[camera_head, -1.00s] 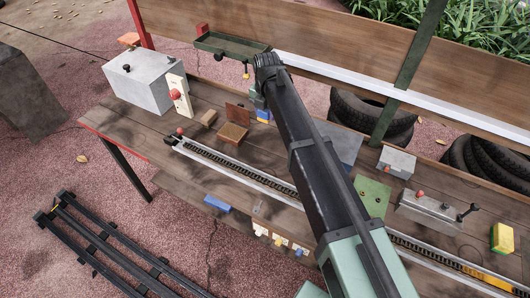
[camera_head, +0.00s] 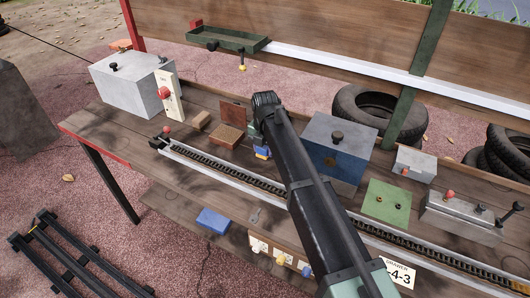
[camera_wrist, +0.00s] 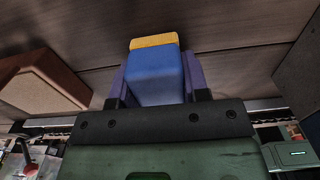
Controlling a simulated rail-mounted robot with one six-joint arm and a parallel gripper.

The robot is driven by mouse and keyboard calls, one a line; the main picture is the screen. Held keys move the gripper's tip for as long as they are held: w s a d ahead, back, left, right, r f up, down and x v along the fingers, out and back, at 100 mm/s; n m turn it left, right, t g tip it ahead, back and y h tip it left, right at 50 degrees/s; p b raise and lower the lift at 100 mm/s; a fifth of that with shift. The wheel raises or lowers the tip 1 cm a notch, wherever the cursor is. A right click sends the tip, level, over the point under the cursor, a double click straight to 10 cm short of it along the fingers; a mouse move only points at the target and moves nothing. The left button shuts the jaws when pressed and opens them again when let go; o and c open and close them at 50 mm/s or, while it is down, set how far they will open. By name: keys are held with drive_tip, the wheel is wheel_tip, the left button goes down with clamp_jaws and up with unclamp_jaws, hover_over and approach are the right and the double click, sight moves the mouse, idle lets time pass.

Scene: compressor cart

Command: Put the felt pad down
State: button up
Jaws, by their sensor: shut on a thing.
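A blue block with a yellow end, which I take to be the felt pad (camera_wrist: 154,78), is between the fingers of my gripper (camera_wrist: 155,90) in the wrist view. The yellow end points away from my palm. In the head view the blue and yellow pad (camera_head: 262,153) shows just left of my dark arm, right of a brown box (camera_head: 228,137). My gripper (camera_head: 258,143) is mostly hidden there by the arm. In the wrist view the wooden bench boards lie beyond the pad. I cannot tell whether the pad touches them.
The brown box stands close left of my gripper. A large blue-grey box (camera_head: 340,150) with a black knob is to the right. A toothed rail (camera_head: 230,176) runs along the bench in front. A green tray (camera_head: 228,43) hangs at the back. Bare boards show behind the pad.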

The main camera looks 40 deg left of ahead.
drive_tip(key=shift+f, duration=0.25)
drive_tip(key=o, duration=0.9)
drive_tip(key=shift+r, duration=0.1)
wheel_tip(320, 180, up, 12)
drive_tip(key=p, duration=1.2)
drive_tip(key=shift+r, duration=0.25)
drive_tip(key=shift+f, duration=0.1)
